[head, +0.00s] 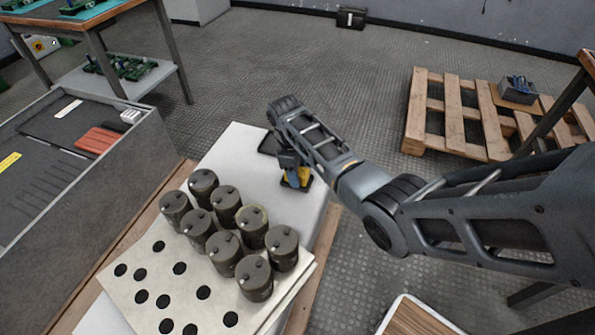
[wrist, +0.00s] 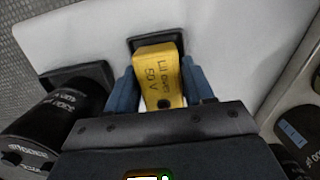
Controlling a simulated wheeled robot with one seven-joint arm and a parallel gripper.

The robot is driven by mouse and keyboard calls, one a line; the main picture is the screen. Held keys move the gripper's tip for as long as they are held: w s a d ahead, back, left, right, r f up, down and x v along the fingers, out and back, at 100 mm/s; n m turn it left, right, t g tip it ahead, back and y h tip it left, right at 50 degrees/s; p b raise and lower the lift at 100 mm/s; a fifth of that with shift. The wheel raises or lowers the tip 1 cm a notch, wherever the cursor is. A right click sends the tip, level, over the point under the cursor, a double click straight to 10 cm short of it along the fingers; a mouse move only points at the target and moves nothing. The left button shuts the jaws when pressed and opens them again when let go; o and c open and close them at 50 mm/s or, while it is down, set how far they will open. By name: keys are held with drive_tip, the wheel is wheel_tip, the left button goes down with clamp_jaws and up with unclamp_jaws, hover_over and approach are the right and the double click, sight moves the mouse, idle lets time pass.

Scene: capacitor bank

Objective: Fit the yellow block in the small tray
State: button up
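The yellow block (head: 304,176) has dark printing on its face, and it also shows in the wrist view (wrist: 161,78). My gripper (wrist: 160,92) has its blue fingers against both sides of the block. In the head view my gripper (head: 292,172) points down at the white table, partly covering the block. A small black tray (wrist: 157,42) lies right by the block's far end in the wrist view. The block covers part of this tray, and I cannot tell whether it is inside or just above it. A second dark tray (wrist: 92,72) lies to the left.
A dark labelled cylinder (wrist: 50,115) is close at left in the wrist view. Several upright capacitors (head: 225,202) stand on a holed white board (head: 115,292) beside my gripper. A grey bin (head: 120,170) stands at left, a pallet (head: 430,115) on the floor at right.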

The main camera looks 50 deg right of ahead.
drive_tip(key=o, duration=0.4)
drive_tip(key=shift+o, duration=0.2)
drive_tip(key=r, duration=0.2)
drive_tip(key=r+p, duration=0.1)
drive_tip(key=r, duration=0.2)
drive_tip(key=w+r+p, duration=0.1)
drive_tip(key=r, duration=0.1)
drive_tip(key=shift+a+r, duration=0.2)
drive_tip(key=shift+r, duration=0.2)
